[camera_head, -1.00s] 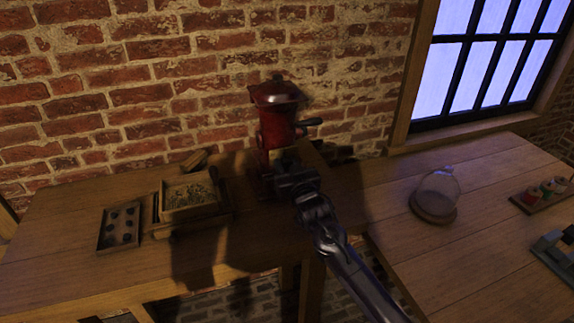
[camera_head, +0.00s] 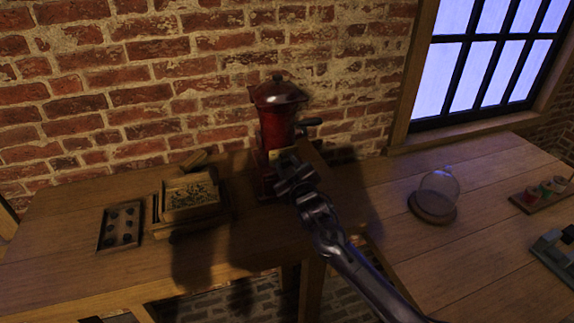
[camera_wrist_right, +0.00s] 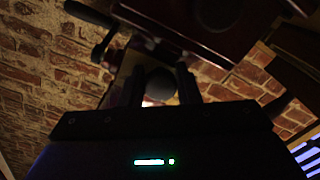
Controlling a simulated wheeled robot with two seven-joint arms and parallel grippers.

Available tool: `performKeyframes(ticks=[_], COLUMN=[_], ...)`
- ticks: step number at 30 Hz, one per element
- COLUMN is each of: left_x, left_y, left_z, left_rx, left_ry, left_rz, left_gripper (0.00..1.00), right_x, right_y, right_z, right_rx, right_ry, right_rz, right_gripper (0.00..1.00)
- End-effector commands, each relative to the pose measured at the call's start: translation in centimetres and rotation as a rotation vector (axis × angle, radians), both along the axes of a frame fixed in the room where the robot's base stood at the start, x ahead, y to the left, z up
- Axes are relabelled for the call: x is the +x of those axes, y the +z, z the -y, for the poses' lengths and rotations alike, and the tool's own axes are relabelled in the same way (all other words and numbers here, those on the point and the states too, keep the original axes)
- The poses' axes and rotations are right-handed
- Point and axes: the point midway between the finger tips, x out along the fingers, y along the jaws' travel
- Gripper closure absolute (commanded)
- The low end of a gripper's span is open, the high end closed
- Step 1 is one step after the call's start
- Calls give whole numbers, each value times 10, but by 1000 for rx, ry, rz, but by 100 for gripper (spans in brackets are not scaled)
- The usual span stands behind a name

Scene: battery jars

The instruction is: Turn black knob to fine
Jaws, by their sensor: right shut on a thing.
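A red grinder (camera_head: 277,118) with a domed lid and a dark side handle (camera_head: 310,122) stands against the brick wall in the head view. My right gripper (camera_head: 284,165) is at the lower front of the grinder. In the right wrist view, the round black knob (camera_wrist_right: 160,84) sits between the two fingers of my right gripper (camera_wrist_right: 161,90), which is shut on it. In the head view the gripper hides the knob. No fine marking can be read. My left gripper is not in view.
Left of the grinder are a wooden box (camera_head: 164,216) with leafy bits and a tray (camera_head: 104,241) of dark round pieces. On the right table (camera_head: 480,240) are a glass dome (camera_head: 440,186) and a rack of spools (camera_head: 530,206). The front of the left table is bare.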

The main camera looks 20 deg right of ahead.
Motion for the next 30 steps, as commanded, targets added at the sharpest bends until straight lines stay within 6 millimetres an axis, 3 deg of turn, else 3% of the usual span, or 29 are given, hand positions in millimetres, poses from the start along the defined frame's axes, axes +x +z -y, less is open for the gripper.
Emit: performKeyframes(ticks=[15, 30], left_x=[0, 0], left_y=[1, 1], left_z=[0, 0], left_rx=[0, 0], left_ry=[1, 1], left_rz=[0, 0], left_gripper=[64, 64], right_x=[0, 0], right_y=[2, 1], right_z=[0, 0], right_rx=[-403, -522], right_ry=[0, 1], right_rz=[15, 19], right_gripper=[93, 93])
